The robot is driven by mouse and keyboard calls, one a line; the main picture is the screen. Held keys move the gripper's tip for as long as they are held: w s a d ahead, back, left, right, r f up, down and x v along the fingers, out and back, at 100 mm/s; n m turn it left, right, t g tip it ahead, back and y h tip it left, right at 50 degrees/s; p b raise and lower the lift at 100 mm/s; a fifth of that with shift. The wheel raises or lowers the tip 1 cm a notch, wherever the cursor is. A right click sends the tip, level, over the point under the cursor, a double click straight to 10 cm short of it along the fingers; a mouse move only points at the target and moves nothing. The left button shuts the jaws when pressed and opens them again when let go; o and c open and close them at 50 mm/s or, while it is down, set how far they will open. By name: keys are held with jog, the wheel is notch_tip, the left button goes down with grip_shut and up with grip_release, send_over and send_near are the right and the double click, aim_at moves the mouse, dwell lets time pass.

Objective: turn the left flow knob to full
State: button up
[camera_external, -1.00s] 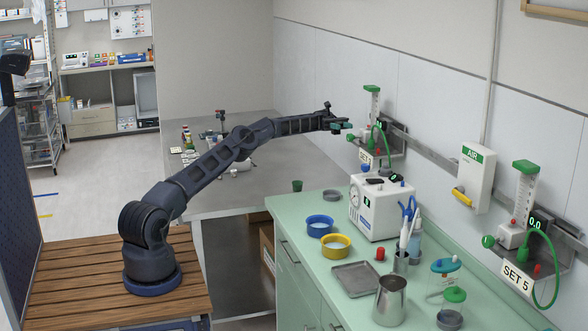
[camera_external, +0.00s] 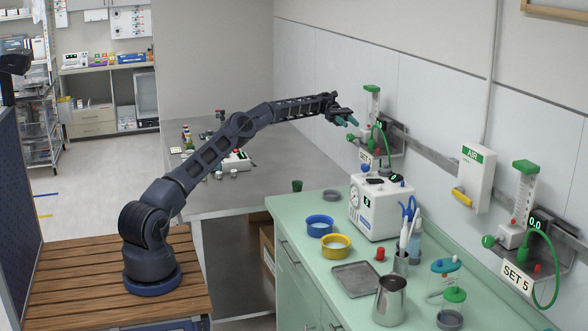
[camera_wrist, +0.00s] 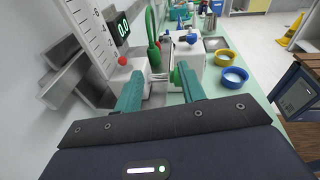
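The left flowmeter (camera_external: 372,101) is a clear scaled tube with a green cap on the wall rail, above a plate labelled "SET". Its green knob (camera_wrist: 175,74) sits on a thin metal stem beside the white valve block (camera_wrist: 129,72). The display (camera_wrist: 123,29) appears to read 0.0. My gripper (camera_external: 347,121) is open, with its teal fingers pointing toward the valve. In the wrist view my gripper (camera_wrist: 156,85) has one finger by the white block and the other close to the green knob, partly covering it. Whether they touch is unclear.
A green hose (camera_wrist: 152,25) loops up close by the block. A white machine (camera_external: 381,207) stands on the green counter (camera_external: 317,262) below. A second flowmeter (camera_external: 525,193) and a white AIR box (camera_external: 474,178) are farther right on the wall. Bowls (camera_external: 320,226) stand on the counter.

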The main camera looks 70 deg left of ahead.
jog(key=s+a+f+n+y, duration=0.1)
jog(key=s+a+y, duration=0.2)
jog(key=a+y, duration=0.85)
notch_tip(320, 180, up, 9)
jog(key=m+g+y, duration=0.2)
jog(key=m+y, duration=0.1)
jog(key=y, duration=0.2)
send_over(351, 137)
jog(key=a, duration=0.1)
jog(key=shift+h, duration=0.25)
jog(key=f, duration=1)
jog(key=shift+w+a+f, duration=0.15)
jog(key=shift+a+f, duration=0.05)
jog(key=shift+f, duration=0.1)
jog(key=c, duration=0.9)
